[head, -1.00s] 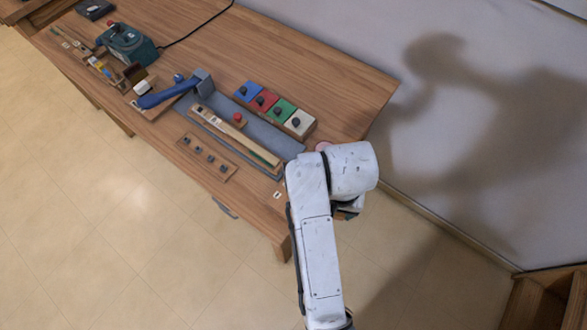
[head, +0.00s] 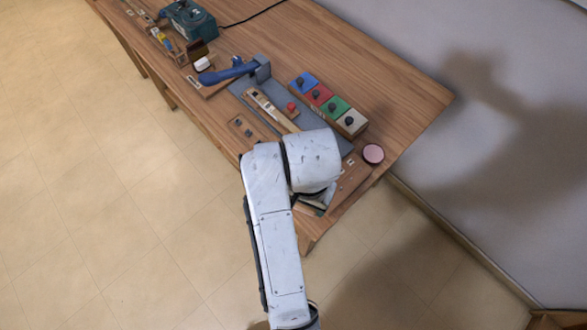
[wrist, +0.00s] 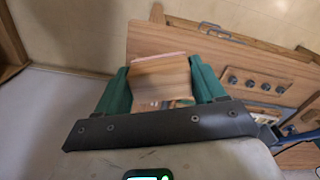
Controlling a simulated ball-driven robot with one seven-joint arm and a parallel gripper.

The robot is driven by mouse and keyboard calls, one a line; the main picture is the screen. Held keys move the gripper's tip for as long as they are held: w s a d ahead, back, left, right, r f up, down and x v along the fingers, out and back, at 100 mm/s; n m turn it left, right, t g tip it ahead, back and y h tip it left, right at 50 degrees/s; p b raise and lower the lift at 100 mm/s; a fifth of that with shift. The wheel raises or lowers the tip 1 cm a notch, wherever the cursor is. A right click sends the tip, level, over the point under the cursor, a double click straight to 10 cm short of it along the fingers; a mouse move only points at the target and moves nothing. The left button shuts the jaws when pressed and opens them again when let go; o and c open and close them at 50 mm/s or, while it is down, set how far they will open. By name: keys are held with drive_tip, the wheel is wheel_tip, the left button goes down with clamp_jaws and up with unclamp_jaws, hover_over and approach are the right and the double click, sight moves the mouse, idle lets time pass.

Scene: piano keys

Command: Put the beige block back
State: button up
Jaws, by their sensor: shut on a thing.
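My gripper (wrist: 160,68) has two green fingers closed on the sides of a beige, wood-toned block (wrist: 162,80) in the wrist view. The block's pale, slightly pinkish far edge shows between the fingers, and its lower part is hidden by the dark bar of the gripper. In the head view my gripper (head: 315,203) is mostly hidden under my white arm, near the front right corner of the table. The held block cannot be made out clearly there.
The wooden table (head: 415,95) carries a row of blue, red, green and cream knobbed blocks (head: 328,103), a grey tray (head: 245,88), a blue-handled tool (head: 228,72) and a pink disc (head: 373,154). A board with several dark knobs (wrist: 258,84) lies right in the wrist view.

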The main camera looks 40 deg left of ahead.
drive_tip(key=shift+w+a+f+b, duration=0.15)
drive_tip(key=shift+w+f+b, duration=0.05)
drive_tip(key=shift+f+b, duration=0.15)
drive_tip(key=w+a+f+b, duration=0.2)
drive_tip(key=a, duration=0.1)
drive_tip(key=w+a+f+b, duration=0.2)
drive_tip(key=f, duration=0.1)
drive_tip(key=w+a+f+b, duration=0.2)
drive_tip(key=a+b, duration=0.1)
drive_tip(key=shift+a+f, duration=0.15)
drive_tip(key=shift+a, duration=0.15)
drive_tip(key=shift+w+a+f, duration=0.3)
drive_tip(key=shift+a+f, duration=0.1)
drive_tip(key=shift+f, duration=1.7)
drive_tip(key=shift+f, duration=0.1)
drive_tip(key=o, duration=1.3)
